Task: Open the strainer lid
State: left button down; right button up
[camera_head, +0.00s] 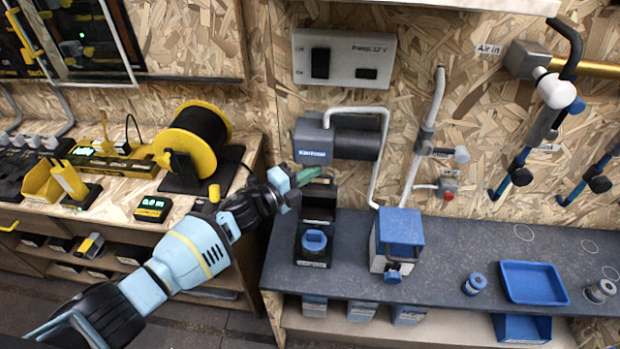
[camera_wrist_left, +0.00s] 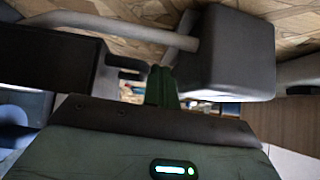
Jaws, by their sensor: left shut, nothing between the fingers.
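A dark strainer-like unit (camera_head: 313,262) with a round blue cap (camera_head: 314,241) stands at the left end of the grey bench. A black upright panel or box (camera_head: 319,206) rises behind the cap; I cannot tell whether it is the strainer lid. My left gripper (camera_head: 308,176) reaches in from the left, its green fingers shut and empty. They are above the cap, at the top of the black part; contact is unclear. In the left wrist view the green fingers (camera_wrist_left: 163,88) point between a dark block (camera_wrist_left: 50,68) and a grey rounded box (camera_wrist_left: 225,52). My right gripper is not in view.
A blue and black pump (camera_head: 314,142) and white pipes (camera_head: 378,160) are on the wall just above the gripper. A blue-topped box (camera_head: 400,232) stands to the right. A blue tray (camera_head: 533,282) lies farther right. A yellow cable reel (camera_head: 190,140) is on the left bench.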

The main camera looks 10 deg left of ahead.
pick_arm(q)
jog(key=shift+w+f, duration=0.15)
jog(key=shift+w, duration=0.45)
